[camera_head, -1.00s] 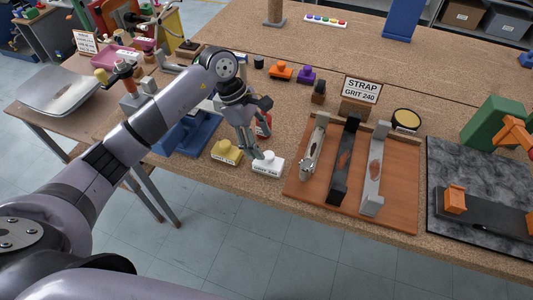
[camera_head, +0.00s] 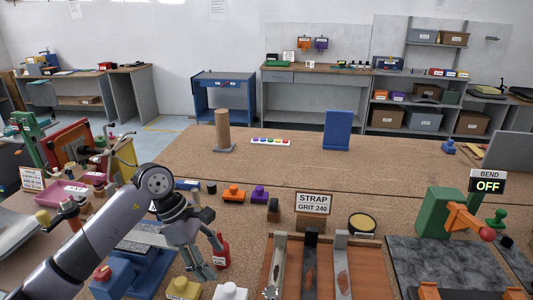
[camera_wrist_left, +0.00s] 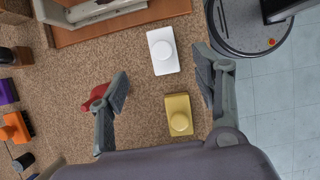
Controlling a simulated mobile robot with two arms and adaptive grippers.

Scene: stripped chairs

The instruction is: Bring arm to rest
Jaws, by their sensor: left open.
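My left gripper (camera_head: 212,259) is open and empty above the near part of the cork-topped bench (camera_head: 170,140). In the left wrist view its two fingers (camera_wrist_left: 165,88) are spread wide. A white block with a round knob (camera_wrist_left: 163,51) and a yellow one (camera_wrist_left: 180,115) lie on the bench below, in the gap between the fingers. A red bottle (camera_head: 221,250) stands just right of the gripper; in the left wrist view it is partly hidden behind one finger. My left arm (camera_head: 100,237) reaches in from the lower left. My right gripper is not in view.
A wooden board with metal straps (camera_head: 311,265) lies right of the gripper, before the STRAP sign (camera_head: 313,203). A blue fixture (camera_head: 135,270) stands beside the arm. A green and orange bender (camera_head: 440,212) is at right.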

